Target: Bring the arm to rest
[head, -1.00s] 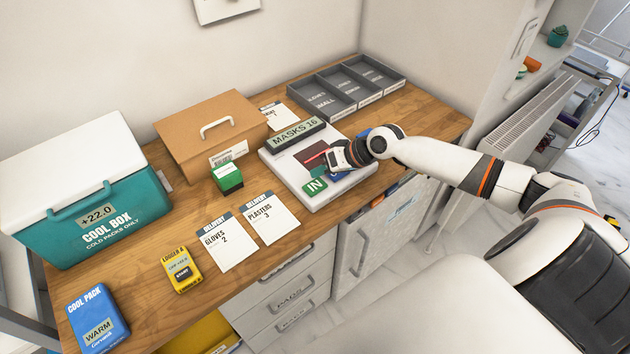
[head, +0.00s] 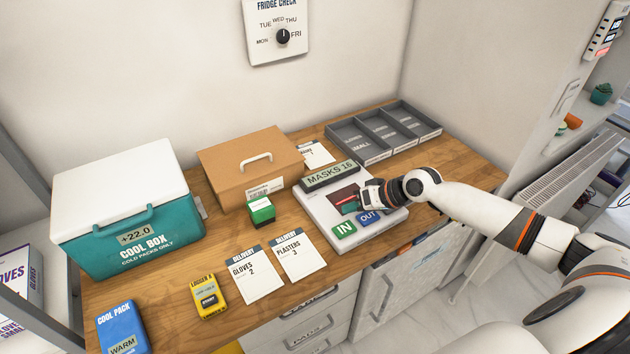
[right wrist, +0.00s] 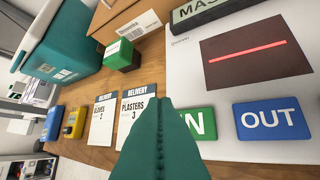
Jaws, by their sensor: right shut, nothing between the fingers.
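My right arm (head: 478,201) comes in from the right in the head view. Its gripper (head: 352,204) is shut and empty, over the white scanner board (head: 316,212) with the MASKS 16 display (head: 330,176). It hovers near the green IN button (head: 344,229) and the blue OUT button (head: 368,217). In the right wrist view the dark green fingertips (right wrist: 163,125) are together and cover part of the IN button. The OUT button (right wrist: 270,118) is in full view there. My left gripper is not in view.
A cool box (head: 125,220), a cardboard box (head: 250,164), a green box (head: 261,210) and a grey tray (head: 383,134) stand on the desk. Delivery cards (head: 257,272), a yellow logger (head: 208,296) and a blue cool pack (head: 122,328) lie in front.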

